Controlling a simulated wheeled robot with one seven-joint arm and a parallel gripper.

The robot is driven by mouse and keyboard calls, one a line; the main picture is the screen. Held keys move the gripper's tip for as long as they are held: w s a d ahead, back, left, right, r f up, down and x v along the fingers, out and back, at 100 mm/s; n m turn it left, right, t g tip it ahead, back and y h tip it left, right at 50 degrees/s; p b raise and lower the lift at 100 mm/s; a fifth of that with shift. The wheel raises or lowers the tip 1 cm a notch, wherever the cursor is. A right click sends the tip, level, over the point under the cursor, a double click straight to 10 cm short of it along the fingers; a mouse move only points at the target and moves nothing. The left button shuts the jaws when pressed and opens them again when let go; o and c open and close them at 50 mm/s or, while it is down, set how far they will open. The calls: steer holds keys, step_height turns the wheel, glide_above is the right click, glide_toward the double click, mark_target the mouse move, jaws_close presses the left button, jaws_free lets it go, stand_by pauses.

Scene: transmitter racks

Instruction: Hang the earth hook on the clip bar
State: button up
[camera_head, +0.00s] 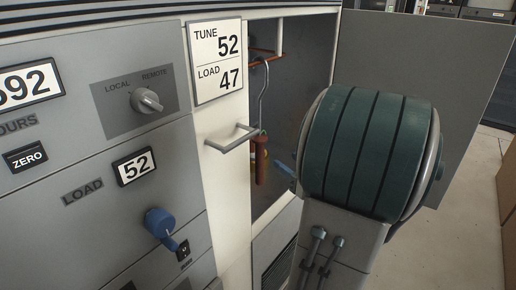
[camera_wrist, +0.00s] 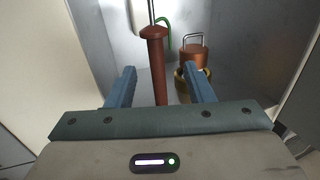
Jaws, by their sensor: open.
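The earth hook (camera_head: 263,98) hangs upright inside the open cabinet, a thin metal rod with a curved top and a red-brown handle. In the wrist view its collared handle (camera_wrist: 154,66) stands between the blue fingers of my gripper (camera_wrist: 161,72). The fingers are apart, with a gap on each side of the handle. In the head view one blue finger (camera_head: 286,169) shows just right of the handle; my wrist hides the rest. A copper-coloured bar (camera_head: 262,53) near the hook's top may be the clip bar. I cannot tell whether the hook rests on it.
A copper-coloured part with a wire loop (camera_wrist: 193,55) and a brass ring (camera_wrist: 179,83) sit close to the right finger. A green cable (camera_wrist: 164,40) runs behind the handle. The cabinet's grey door (camera_head: 445,70) stands open at right. A door handle (camera_head: 232,138) sticks out at left.

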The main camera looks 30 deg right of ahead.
mark_target(262, 147)
steer(key=shift+y, duration=0.3)
steer(key=w, duration=0.2)
steer(key=w+a, duration=0.1)
steer(key=w, duration=0.4)
steer(key=shift+a+p, duration=0.25)
steer(key=shift+p, duration=0.05)
steer(key=shift+w+f+p, duration=0.15)
steer(key=shift+w+p, duration=0.15)
steer(key=shift+w, duration=1.15)
steer(key=shift+w+f+p, duration=0.1)
steer(key=shift+w+p, duration=0.15)
steer(key=shift+w, duration=1.2)
steer(key=shift+c, duration=0.3)
jaws_close()
